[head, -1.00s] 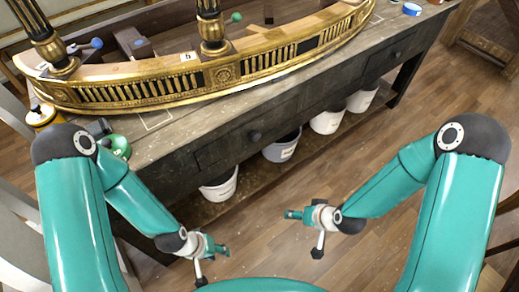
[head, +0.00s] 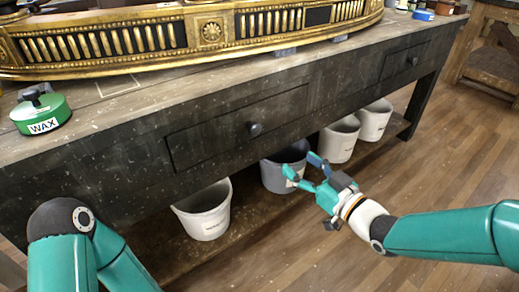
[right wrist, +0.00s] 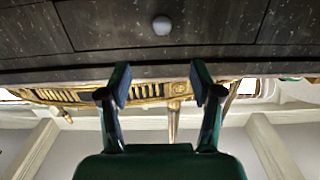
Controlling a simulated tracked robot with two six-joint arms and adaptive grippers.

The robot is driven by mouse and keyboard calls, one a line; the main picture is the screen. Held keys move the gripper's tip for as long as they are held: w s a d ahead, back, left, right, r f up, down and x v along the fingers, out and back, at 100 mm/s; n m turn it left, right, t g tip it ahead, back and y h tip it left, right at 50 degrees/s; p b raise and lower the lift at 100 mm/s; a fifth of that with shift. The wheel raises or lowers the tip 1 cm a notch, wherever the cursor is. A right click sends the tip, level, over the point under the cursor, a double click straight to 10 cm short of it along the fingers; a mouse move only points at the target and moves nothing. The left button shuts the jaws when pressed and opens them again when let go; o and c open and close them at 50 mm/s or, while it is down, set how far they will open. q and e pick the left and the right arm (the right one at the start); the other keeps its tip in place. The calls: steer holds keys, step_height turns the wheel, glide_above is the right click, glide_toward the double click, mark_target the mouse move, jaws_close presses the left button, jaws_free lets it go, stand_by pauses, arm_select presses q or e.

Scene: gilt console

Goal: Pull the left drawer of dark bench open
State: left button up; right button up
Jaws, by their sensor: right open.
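The dark bench (head: 130,165) crosses the head view, with gilt work on its top. Its left drawer (head: 205,138) is shut, its front flush, with a round dark knob (head: 255,129) in the middle. My right gripper (head: 303,165) is open and empty, below and right of that knob and apart from it. In the right wrist view the picture is upside down; the knob (right wrist: 162,25) shows on the drawer front (right wrist: 110,22), beyond my two spread fingers (right wrist: 160,84). My left arm shows at lower left in the head view; its gripper is out of frame.
The right drawer (head: 405,58) is shut. Several buckets, including a grey one (head: 276,178) and a white one (head: 205,212), stand on the low shelf. A green wax tin (head: 42,115) sits at the top's left. Floor at lower right is clear.

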mark_target(257, 130)
steer(key=x, duration=0.5)
steer(key=b+x, duration=0.1)
steer(key=x, duration=1.1)
steer(key=shift+s+r+b, duration=0.1)
steer(key=shift+r+b, duration=0.2)
steer(key=shift+b, duration=0.1)
